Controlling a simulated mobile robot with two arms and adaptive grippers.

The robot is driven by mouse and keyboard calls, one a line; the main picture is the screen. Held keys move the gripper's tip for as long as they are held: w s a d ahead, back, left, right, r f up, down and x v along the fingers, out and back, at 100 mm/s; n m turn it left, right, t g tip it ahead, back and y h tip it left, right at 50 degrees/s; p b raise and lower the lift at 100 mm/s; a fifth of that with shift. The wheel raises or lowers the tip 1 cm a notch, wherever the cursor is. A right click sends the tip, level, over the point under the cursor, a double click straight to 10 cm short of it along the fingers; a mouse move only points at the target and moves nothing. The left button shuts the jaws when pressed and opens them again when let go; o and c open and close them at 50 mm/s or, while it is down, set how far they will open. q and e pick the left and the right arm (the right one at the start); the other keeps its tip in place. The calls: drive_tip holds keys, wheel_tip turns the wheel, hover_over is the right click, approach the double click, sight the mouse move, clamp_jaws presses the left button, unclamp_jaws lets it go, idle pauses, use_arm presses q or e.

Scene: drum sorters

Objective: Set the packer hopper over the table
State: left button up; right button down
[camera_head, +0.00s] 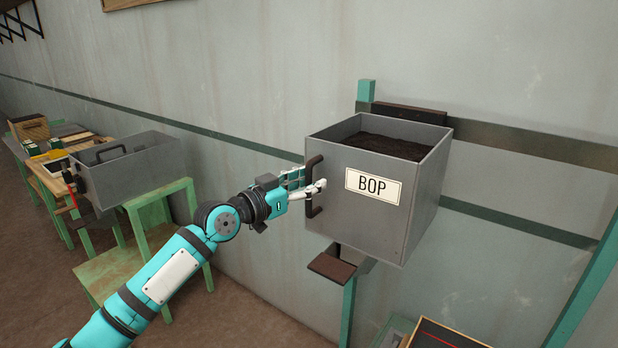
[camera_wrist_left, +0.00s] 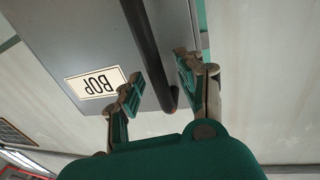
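The grey metal hopper (camera_head: 375,230) with a BOP label hangs at a wall rail in the head view, filled with dark loose material (camera_head: 385,146). It also fills the upper left of the left wrist view (camera_wrist_left: 85,35). A dark upright bar handle (camera_wrist_left: 148,45) is on its front. My left gripper (camera_head: 308,186) is at this handle, with one finger on each side. In the left wrist view the fingers (camera_wrist_left: 158,72) stand apart, with gaps to the bar. My right gripper is not in view. I cannot tell which surface is the task's table.
A metal rail (camera_head: 535,143) runs along the wall behind the hopper. A dark pad on a green post (camera_head: 332,268) is below it. A dark panel (camera_head: 440,335) shows at lower right.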

use_arm(q)
drive_tip(key=shift+w+d, duration=0.1)
drive_tip(key=shift+d, duration=0.05)
drive_tip(key=shift+c, duration=0.2)
clamp_jaws()
drive_tip(key=shift+d+f, duration=0.1)
drive_tip(key=shift+f, duration=0.05)
